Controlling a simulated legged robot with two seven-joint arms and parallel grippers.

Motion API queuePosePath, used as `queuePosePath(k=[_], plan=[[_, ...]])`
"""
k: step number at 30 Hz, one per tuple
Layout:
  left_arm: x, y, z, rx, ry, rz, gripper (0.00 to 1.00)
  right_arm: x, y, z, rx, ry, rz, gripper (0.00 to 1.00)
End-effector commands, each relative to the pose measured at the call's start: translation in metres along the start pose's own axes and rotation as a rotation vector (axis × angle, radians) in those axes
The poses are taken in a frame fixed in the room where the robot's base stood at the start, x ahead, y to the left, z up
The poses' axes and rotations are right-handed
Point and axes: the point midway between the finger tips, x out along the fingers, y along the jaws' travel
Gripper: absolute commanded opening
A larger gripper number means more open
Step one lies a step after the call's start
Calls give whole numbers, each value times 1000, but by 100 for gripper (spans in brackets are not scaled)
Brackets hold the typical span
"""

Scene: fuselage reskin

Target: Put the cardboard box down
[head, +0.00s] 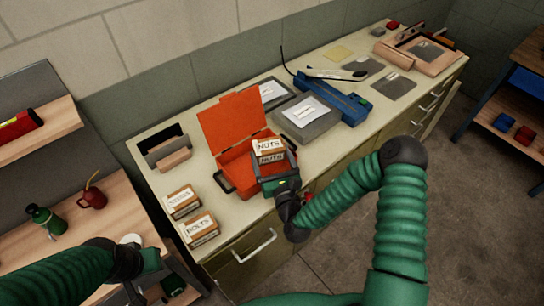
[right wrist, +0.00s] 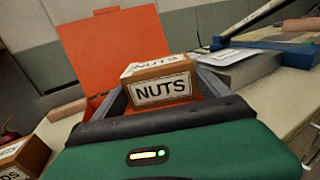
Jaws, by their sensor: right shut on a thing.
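A small cardboard box labelled NUTS (head: 268,151) is held in my right gripper (head: 274,166), between its two grey fingers. The box also shows in the right wrist view (right wrist: 160,82), upright with its label facing the camera. Gripper and box are over the right part of the open orange case (head: 233,168), whose lid (head: 230,118) stands raised behind. I cannot tell whether the box touches the case. My left gripper (head: 160,270) is at the lower left by the wooden shelf, partly cut off and dark; its fingers are unclear.
Grey cases (head: 308,118) and a blue tool (head: 335,100) lie to the right.

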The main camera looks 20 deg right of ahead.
Motion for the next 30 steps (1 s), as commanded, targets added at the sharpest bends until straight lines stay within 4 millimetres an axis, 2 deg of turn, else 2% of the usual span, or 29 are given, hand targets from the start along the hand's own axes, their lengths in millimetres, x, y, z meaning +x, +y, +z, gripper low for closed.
queuePosePath(k=[11,12,15,22,26,28,30], plan=[[8,0,2,0,0,0,36,1,-2,-10,1,-2,-1,17],[8,0,2,0,0,0,36,1,-2,-10,1,1,-1,88],[8,0,2,0,0,0,36,0,-2,-10,1,1,-1,100],[7,0,2,0,0,0,36,1,-1,-9,0,1,0,100],[-8,0,-2,0,-1,0,36,1,-1,8,0,-1,1,100],[3,0,0,0,1,0,36,-14,-2,-2,3,6,1,100],[8,0,2,0,-1,0,36,-33,-2,-3,5,7,1,100]])
